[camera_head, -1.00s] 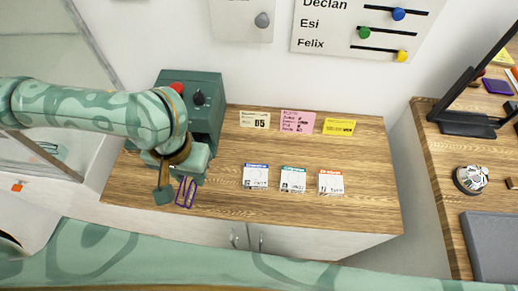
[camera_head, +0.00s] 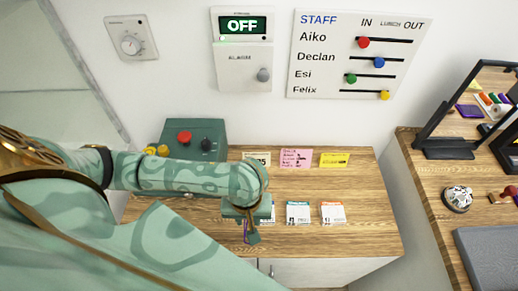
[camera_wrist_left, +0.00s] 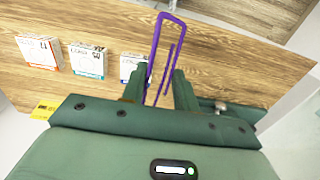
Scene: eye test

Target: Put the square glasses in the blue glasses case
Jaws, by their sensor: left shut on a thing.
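My left gripper (camera_head: 250,232) is shut on purple square-framed glasses (camera_wrist_left: 154,48), which stick out beyond its fingers in the left wrist view. In the head view only a small part of the glasses (camera_head: 246,236) shows below the gripper. The gripper is over the front of the wooden counter (camera_head: 352,240), in front of the left card of the row. I see no blue glasses case in either view. My right gripper is not in view.
A green box (camera_head: 209,129) with a red button stands at the counter's back left, yellow items beside it. A mirror (camera_head: 470,110) stands on the right counter.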

